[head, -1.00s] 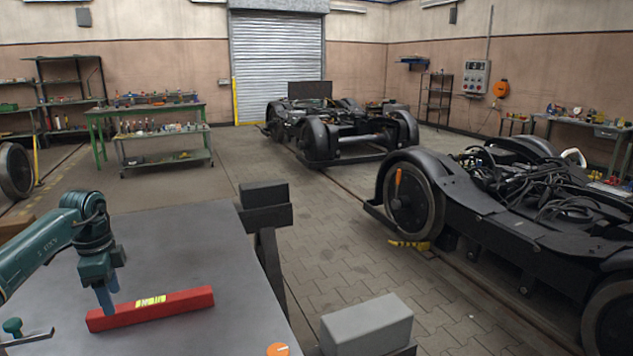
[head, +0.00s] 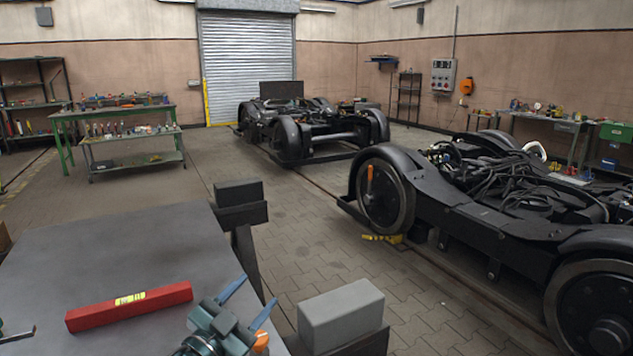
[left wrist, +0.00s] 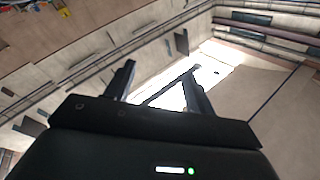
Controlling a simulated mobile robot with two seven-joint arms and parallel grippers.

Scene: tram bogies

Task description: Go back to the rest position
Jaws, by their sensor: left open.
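A red spirit level (head: 128,306) with a yellow-green label lies flat on the grey table (head: 120,250) in the head view. My left gripper (head: 258,290) is at the lower middle of the head view, right of the level and apart from it. Its two blue fingers are spread and point up and to the right, with nothing between them. The left wrist view shows the same gripper (left wrist: 160,80) with its fingers apart and empty, against the walls and a bright patch. My right gripper is not in view.
Grey-topped block (head: 341,313) and dark block (head: 239,192) stand along the table's right side. An orange round item (head: 261,341) is partly hidden by my left gripper. Bogies (head: 480,200) stand beyond, on the right. The table behind the level is clear.

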